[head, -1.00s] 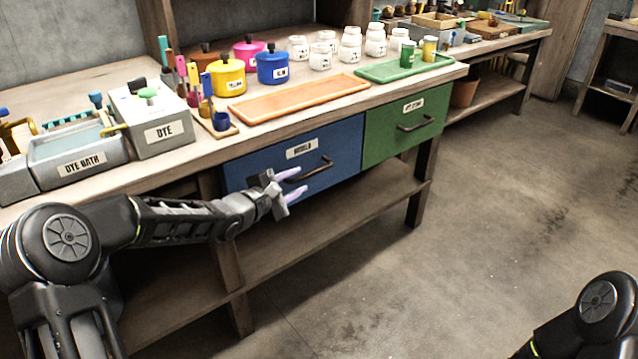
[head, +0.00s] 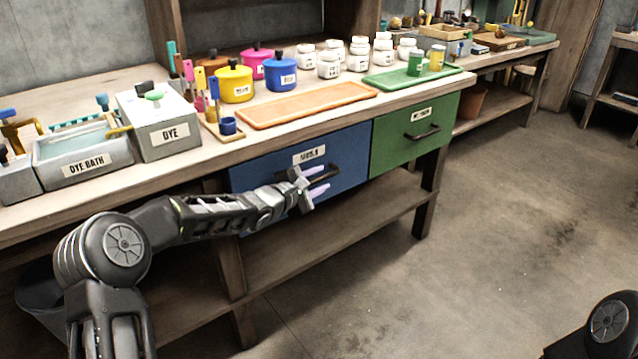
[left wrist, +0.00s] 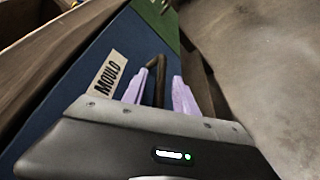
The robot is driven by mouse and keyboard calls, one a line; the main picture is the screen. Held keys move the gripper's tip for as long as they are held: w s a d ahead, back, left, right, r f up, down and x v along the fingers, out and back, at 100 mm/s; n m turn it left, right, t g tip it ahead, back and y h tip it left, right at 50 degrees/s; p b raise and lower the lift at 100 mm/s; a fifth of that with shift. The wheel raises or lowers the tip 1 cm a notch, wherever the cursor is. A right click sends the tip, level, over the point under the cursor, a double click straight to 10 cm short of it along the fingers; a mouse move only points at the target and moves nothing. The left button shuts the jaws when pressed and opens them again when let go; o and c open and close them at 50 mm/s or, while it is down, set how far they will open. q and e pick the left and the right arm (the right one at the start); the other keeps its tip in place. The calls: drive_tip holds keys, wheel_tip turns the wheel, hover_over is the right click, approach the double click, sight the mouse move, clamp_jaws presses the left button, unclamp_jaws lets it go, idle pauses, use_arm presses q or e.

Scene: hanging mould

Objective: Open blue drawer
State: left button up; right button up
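The blue drawer (head: 350,155) with a "MOULD" label is under the bench top, and its front looks flush with the bench. It also fills much of the left wrist view (left wrist: 75,92). Its dark bar handle (head: 333,174) shows in the left wrist view (left wrist: 158,82) between the two pale purple fingers. My left gripper (head: 321,184) is at the handle with its fingers apart, one on each side of the bar. Whether a finger touches the bar, I cannot tell. My right gripper is out of view; only part of my right arm shows at lower right.
A green drawer (head: 405,143) is shut to the right of the blue one. Pots, white jars and an orange tray (head: 305,104) stand on the bench top. A lower shelf (head: 330,232) runs beneath the drawers. The floor (head: 480,250) in front is clear.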

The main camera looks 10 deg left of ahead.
use_arm(q)
drive_tip(key=shift+w+d, duration=0.1)
drive_tip(key=shift+w, duration=0.1)
drive_tip(key=shift+c, duration=0.2)
clamp_jaws()
idle(1.1)
